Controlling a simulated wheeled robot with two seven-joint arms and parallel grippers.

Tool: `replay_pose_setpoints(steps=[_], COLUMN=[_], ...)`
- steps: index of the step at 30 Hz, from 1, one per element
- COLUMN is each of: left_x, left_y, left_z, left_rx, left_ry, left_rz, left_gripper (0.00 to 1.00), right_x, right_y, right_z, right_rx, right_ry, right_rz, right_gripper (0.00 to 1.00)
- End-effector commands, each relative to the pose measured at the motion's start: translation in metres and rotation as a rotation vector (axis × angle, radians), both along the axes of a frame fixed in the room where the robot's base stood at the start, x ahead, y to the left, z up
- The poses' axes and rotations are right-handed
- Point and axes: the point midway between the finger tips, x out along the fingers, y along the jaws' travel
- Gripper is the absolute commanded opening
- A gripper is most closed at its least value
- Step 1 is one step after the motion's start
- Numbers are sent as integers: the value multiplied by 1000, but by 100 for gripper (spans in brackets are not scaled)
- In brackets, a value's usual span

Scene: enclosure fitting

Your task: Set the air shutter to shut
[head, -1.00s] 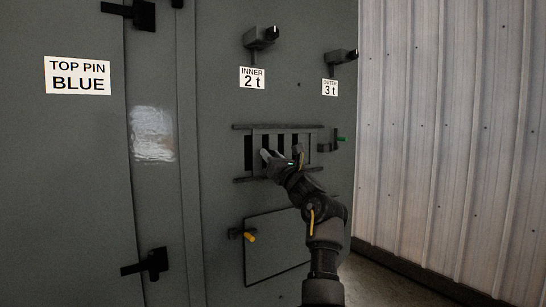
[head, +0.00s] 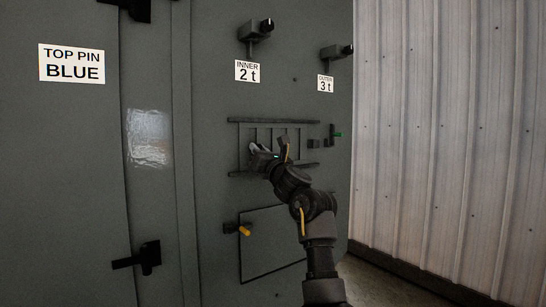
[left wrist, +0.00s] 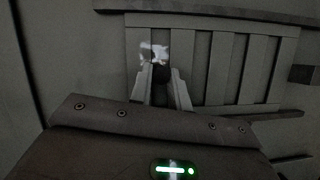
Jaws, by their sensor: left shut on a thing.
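The air shutter (head: 264,136) is a grey slatted plate between two horizontal rails on the enclosure wall. My left gripper (head: 257,151) is at the shutter's lower left. In the left wrist view its two fingers (left wrist: 161,88) are shut on a dark knob (left wrist: 161,73) on the shutter's front. A bright glint shows just above the knob. My right gripper is in neither view.
A green-tipped catch (head: 335,135) sits right of the shutter. Below is a panel (head: 272,255) with a yellow-handled latch (head: 243,230). A corrugated wall (head: 440,130) stands at right.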

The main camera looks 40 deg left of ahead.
Motion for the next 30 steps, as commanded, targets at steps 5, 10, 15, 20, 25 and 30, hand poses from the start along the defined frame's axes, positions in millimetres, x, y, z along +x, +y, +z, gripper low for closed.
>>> replay_pose_setpoints(steps=[5, 10, 15, 20, 25, 30], left_x=[-1, 0, 2, 1, -7, -17], left_y=[2, 0, -1, -7, -30, -61], left_z=[-2, -2, -2, -5, -19, -32], left_rx=[-7, -6, -5, -5, -6, -6], left_ry=[0, 0, 1, -1, -3, -3], left_rz=[6, 3, 0, -2, -4, -3], left_gripper=[21, 40, 40, 40, 40, 40], right_x=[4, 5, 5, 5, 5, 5], right_y=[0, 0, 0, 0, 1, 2], right_z=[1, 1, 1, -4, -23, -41], right_rx=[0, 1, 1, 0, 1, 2], right_ry=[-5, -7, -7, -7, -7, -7], right_rz=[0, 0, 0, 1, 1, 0], right_gripper=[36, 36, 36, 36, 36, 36])
